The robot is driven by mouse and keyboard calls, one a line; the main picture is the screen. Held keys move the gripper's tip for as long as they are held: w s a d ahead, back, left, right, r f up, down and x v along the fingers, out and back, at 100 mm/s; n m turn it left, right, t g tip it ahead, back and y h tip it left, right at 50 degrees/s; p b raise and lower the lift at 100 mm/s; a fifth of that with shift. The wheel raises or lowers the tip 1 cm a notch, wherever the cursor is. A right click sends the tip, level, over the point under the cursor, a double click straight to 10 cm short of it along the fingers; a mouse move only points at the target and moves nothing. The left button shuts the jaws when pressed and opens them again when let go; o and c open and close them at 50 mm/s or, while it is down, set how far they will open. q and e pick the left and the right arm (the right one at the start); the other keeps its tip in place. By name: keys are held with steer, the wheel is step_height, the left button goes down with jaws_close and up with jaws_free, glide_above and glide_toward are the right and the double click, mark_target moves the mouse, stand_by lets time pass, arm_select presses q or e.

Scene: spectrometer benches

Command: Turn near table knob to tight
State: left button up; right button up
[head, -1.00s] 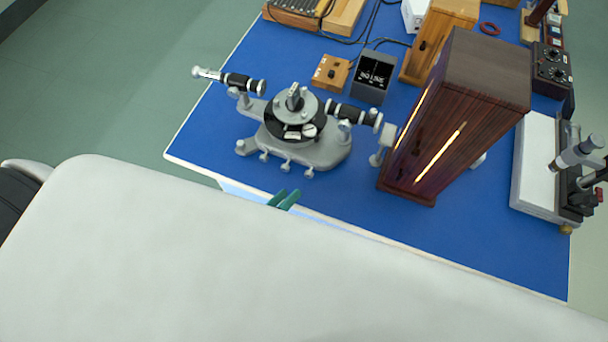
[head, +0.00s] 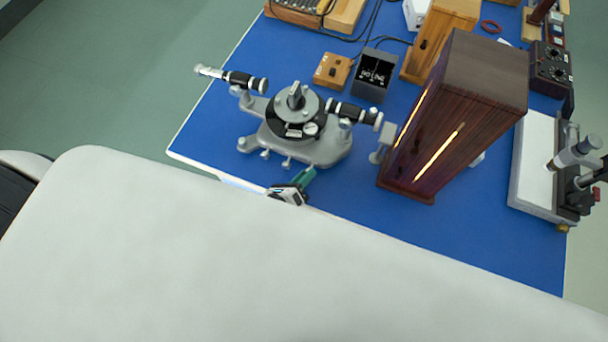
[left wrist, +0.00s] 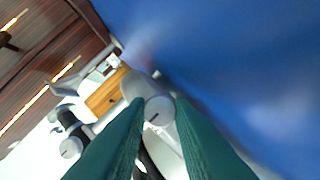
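The grey spectrometer (head: 318,150) with its black round table stands on the blue bench. Small pale knobs, such as a front knob (head: 287,162), stick out along the near side of its base. My left gripper (head: 305,176) is at the bench's near edge, just in front of the base, with its teal fingers toward it. In the left wrist view its two fingers (left wrist: 159,100) are apart. A round pale knob (left wrist: 157,108) shows between the fingertips; I cannot tell whether they touch it or which knob it is. My right gripper is not in view.
A tall dark wooden box (head: 455,110) with a lit slit stands right of the spectrometer. The blue bench (head: 470,240) is clear at the front right.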

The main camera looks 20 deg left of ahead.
arm_select(q)
jaws_close()
steer(key=shift+r, duration=0.1)
steer(key=m+y+p, duration=0.1)
steer(key=m+p, duration=0.1)
steer(key=p, duration=0.1)
steer(key=shift+d+r, duration=0.15)
steer(key=shift+r, duration=0.05)
steer(key=shift+d+m+y+p, duration=0.1)
steer(key=shift+m+y+p, duration=0.55)
steer(key=shift+m, duration=0.15)
steer(key=shift+d+m+g+y+p, duration=0.1)
steer(key=shift+m+g+y+p, duration=0.2)
steer(key=shift+m+y+p, duration=0.5)
steer(key=m, duration=0.1)
steer(key=m+y, duration=0.1)
steer(key=shift+d+f+m+y, duration=0.15)
steer(key=shift+m+y, duration=0.1)
steer(key=shift+m, duration=0.05)
steer(key=m+y, duration=0.2)
steer(key=m, duration=0.1)
steer(key=shift+d+f, duration=0.1)
steer(key=shift+d, duration=0.05)
steer(key=shift+m, duration=0.3)
